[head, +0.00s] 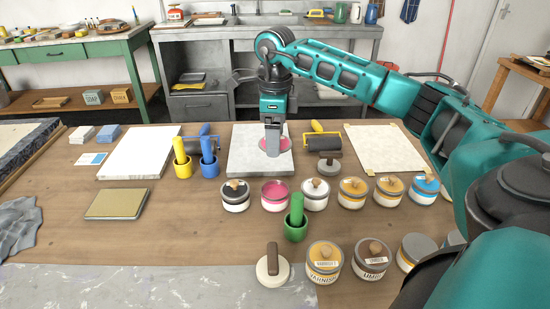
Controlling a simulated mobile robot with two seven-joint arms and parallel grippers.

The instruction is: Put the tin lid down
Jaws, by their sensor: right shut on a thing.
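The tin lid (285,147) shows as a pink disc with a pale rim, partly hidden behind my right gripper (272,152). My right gripper points down and is shut on the lid, its fingers covering the middle. The lid is over the pale grey slab (246,164); I cannot tell whether it touches. The magenta tin (275,193) stands just in front of the slab, with magenta showing at its top and no knob. My left gripper is out of view.
Knobbed tins stand in a row beside the magenta tin, such as the black one (235,194) and the white one (315,193). A green pot (296,228) stands in front. Rollers (323,143) flank the slab. Bare wood (190,228) lies at front left.

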